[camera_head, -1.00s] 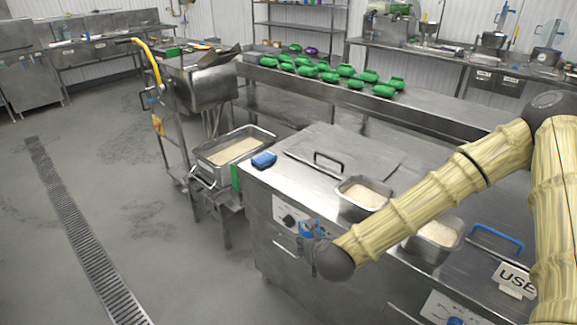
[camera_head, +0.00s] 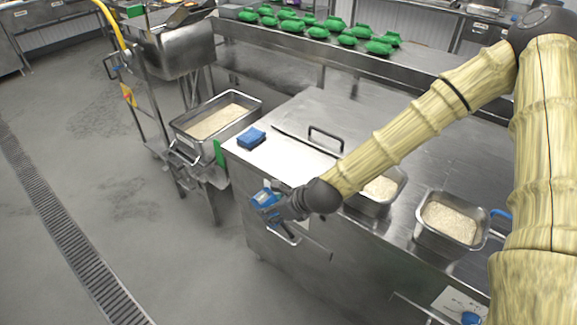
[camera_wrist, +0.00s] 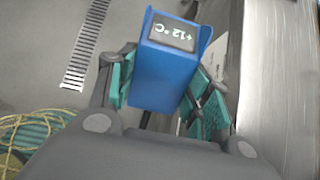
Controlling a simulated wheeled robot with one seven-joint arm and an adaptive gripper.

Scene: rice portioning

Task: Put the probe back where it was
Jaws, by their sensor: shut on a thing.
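The probe is a blue handheld unit with a display reading about +12 °C, seen large in the wrist view (camera_wrist: 165,65). My gripper (camera_wrist: 168,92) is shut on it, with teal finger pads on both sides. In the head view the probe (camera_head: 264,198) is at the end of my gripper (camera_head: 270,204), in front of the steel counter (camera_head: 285,150) near its left front corner. The probe's lower part is hidden in the wrist view. I cannot tell whether the probe touches the counter's front.
A blue sponge-like block (camera_head: 251,138) lies on the counter's left corner. Rice pans (camera_head: 447,243) sit in the counter, one partly behind my arm. A larger rice tray (camera_head: 262,101) stands on a low stand to the left. The floor (camera_head: 120,190) at left is mostly clear.

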